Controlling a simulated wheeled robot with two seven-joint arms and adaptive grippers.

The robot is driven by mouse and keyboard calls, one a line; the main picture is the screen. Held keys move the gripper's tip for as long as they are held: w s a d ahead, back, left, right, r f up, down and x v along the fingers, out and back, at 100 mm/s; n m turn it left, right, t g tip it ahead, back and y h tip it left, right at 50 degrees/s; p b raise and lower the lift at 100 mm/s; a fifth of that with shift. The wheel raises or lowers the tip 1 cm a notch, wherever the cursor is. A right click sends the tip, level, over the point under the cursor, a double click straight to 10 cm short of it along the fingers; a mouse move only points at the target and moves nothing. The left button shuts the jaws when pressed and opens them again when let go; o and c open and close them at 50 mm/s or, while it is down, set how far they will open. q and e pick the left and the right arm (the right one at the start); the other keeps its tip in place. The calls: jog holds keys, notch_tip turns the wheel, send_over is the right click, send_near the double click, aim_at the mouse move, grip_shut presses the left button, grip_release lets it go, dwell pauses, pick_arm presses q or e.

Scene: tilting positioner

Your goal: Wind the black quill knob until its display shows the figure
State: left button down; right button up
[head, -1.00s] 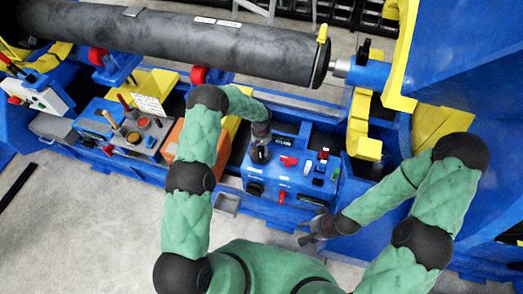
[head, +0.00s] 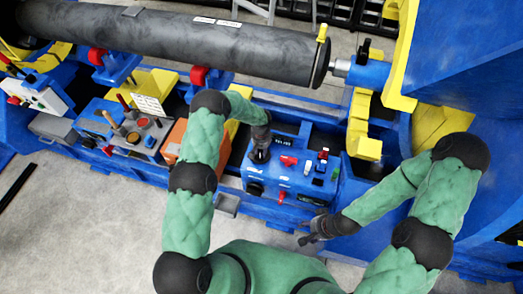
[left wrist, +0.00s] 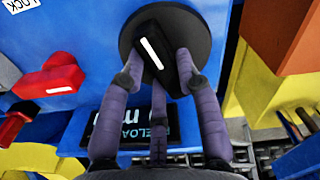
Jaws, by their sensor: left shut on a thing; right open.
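The black quill knob (left wrist: 200,22) is a round disc with a raised grip bar and a white line, on the blue control panel (left wrist: 95,30). My left gripper (left wrist: 165,72) is shut on the knob's grip bar, its purple fingers around it. In the head view the gripper (head: 260,148) reaches down onto the panel and hides most of the knob. The dark display (head: 283,141) is behind the knob; its figure is too small to read. In the left wrist view the display (left wrist: 108,122) is partly covered by fingers.
A long grey cylinder (head: 170,40) lies across rollers behind. An orange box (head: 175,145) is at the left. A large blue frame (head: 465,60) stands at the right.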

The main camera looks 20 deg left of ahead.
pick_arm(q)
jog(key=shift+f+m+b, duration=0.15)
jog(key=shift+m+b, duration=0.65)
jog(key=shift+s+m+b, duration=0.1)
jog(key=shift+m+b, duration=0.9)
jog(key=shift+m, duration=0.2)
jog(key=shift+m+b, duration=0.7)
jog(key=shift+m, duration=0.5)
jog(key=shift+s+m+b, duration=0.15)
jog(key=shift+m+b, duration=0.45)
jog(key=shift+m, duration=0.9)
jog(key=c, duration=0.9)
grip_release()
